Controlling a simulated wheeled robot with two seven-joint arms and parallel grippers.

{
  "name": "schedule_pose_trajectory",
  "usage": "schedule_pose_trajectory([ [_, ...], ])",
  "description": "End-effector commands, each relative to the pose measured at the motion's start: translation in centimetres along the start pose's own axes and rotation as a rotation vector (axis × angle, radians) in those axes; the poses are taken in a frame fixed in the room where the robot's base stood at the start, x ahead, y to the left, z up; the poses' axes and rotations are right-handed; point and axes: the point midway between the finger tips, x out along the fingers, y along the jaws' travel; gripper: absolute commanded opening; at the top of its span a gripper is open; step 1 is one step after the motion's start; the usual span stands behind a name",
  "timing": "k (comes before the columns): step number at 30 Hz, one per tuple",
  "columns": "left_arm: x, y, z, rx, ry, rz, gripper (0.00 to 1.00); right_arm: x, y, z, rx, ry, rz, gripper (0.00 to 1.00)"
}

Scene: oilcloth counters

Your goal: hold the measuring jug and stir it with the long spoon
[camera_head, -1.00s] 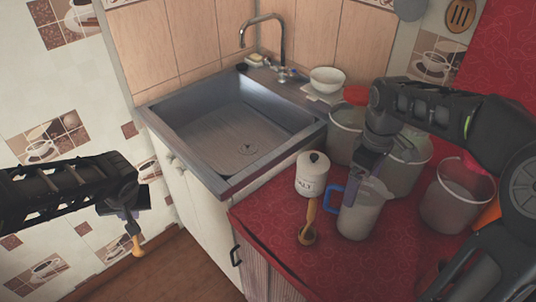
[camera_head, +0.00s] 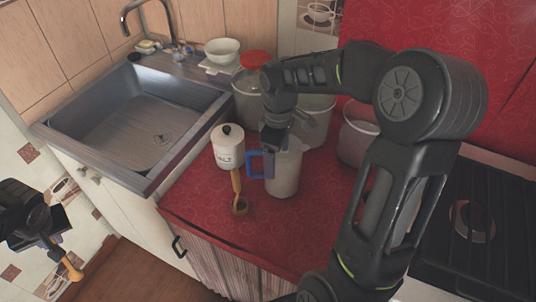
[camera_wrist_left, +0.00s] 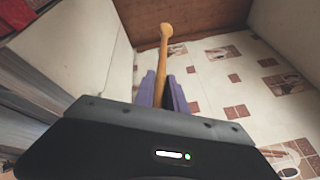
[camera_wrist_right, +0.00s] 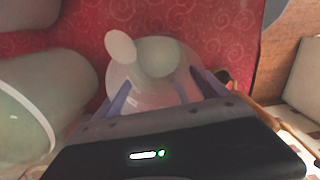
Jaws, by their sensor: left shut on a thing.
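The measuring jug (camera_head: 286,172), pale with a blue handle at its left, stands upright on the red counter. My right gripper (camera_head: 274,146) is at the jug's upper part. In the right wrist view, its purple fingers (camera_wrist_right: 158,88) are spread wide, with the jug's round pale shape (camera_wrist_right: 155,65) between them. My left gripper (camera_head: 52,250) is low at the left, beyond the counter, shut on a wooden handle (camera_head: 73,270). The left wrist view shows this handle (camera_wrist_left: 166,58), probably the long spoon's, between the purple fingers; its other end is hidden.
A white lidded canister (camera_head: 228,146) stands left of the jug, with a wooden utensil (camera_head: 238,190) beside it. Several pots, one red-lidded (camera_head: 248,95), crowd behind the jug. A steel sink (camera_head: 130,125) is at the left and a dark stove (camera_head: 478,215) at the right.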

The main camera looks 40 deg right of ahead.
Motion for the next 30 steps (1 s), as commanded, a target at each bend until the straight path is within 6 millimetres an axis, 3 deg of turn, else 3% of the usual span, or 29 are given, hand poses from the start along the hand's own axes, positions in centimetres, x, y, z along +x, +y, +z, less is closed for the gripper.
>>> schedule_pose_trajectory([
  [23,-0.02,0.00,-0.01,0.000,0.000,0.000,0.00,-0.05,0.01,-0.02,0.000,0.000,0.000,0.13],
  [24,-0.01,0.00,-0.01,0.000,0.000,0.000,0.00,-0.05,0.01,-0.02,0.000,0.000,0.000,0.85],
  [30,-0.01,0.00,-0.01,0.000,0.000,0.000,0.00,-0.04,0.01,-0.01,0.000,0.000,0.000,1.00],
])
